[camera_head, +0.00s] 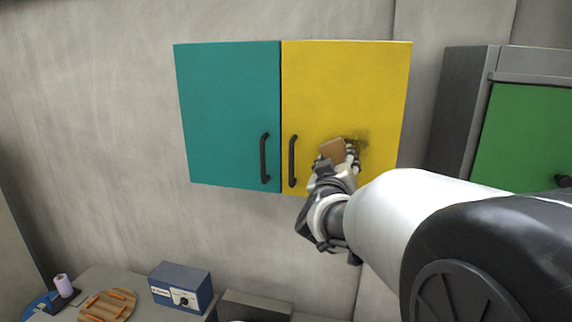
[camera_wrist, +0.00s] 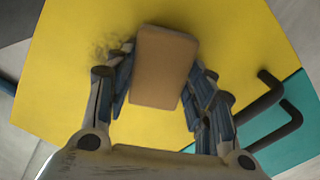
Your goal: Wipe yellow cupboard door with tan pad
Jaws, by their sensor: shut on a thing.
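The yellow cupboard door (camera_head: 345,85) is the right half of a wall cupboard and looks closed. A dark smudge (camera_head: 361,143) marks its lower right part. My gripper (camera_head: 337,156) is shut on the tan pad (camera_head: 333,148), in front of the door and just left of the smudge. In the wrist view the tan pad (camera_wrist: 162,68) sits between the two fingers of my gripper (camera_wrist: 155,88), and the smudge (camera_wrist: 108,50) shows to its left. I cannot tell whether the pad touches the door. My gripper hides part of the door's lower edge.
The door's black handle (camera_head: 292,160) stands out left of my gripper. The teal door (camera_head: 230,110) with its own handle (camera_head: 265,158) adjoins it. A grey cabinet with a green door (camera_head: 525,135) is at the right. Below left, a table holds a blue box (camera_head: 181,287).

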